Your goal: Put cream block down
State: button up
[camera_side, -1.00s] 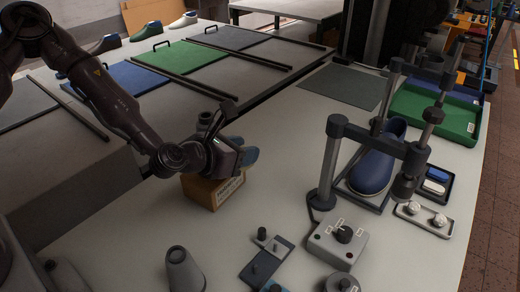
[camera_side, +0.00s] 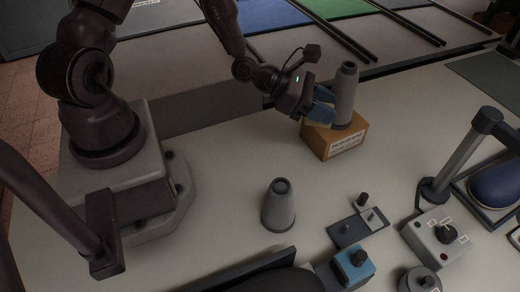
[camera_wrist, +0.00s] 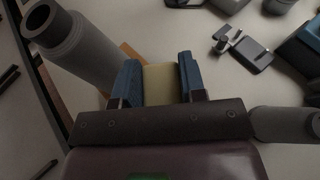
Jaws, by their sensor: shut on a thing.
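My gripper (camera_side: 320,104) has blue fingers, and they are shut on the cream block (camera_wrist: 162,84), which shows between them in the wrist view.
A tall grey cone (camera_side: 346,92) stands right beside the gripper, on or behind the box. Another grey cone (camera_side: 278,207) stands nearer. A dark plate with pegs (camera_side: 352,230) and a grey control box (camera_side: 436,236) are to the right. The table left of the box is clear.

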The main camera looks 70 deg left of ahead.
jog(key=shift+m+g+h, duration=0.6)
jog(key=shift+m+h, duration=0.3)
jog(key=s+a+f, duration=0.2)
jog(key=s, duration=0.1)
jog(key=s+a+f, duration=0.2)
jog(key=s, duration=0.1)
jog(key=s+a+f, duration=0.3)
jog(key=s, duration=0.1)
jog(key=shift+f, duration=2.35)
jog(key=shift+f, duration=0.15)
jog(key=o, duration=0.9)
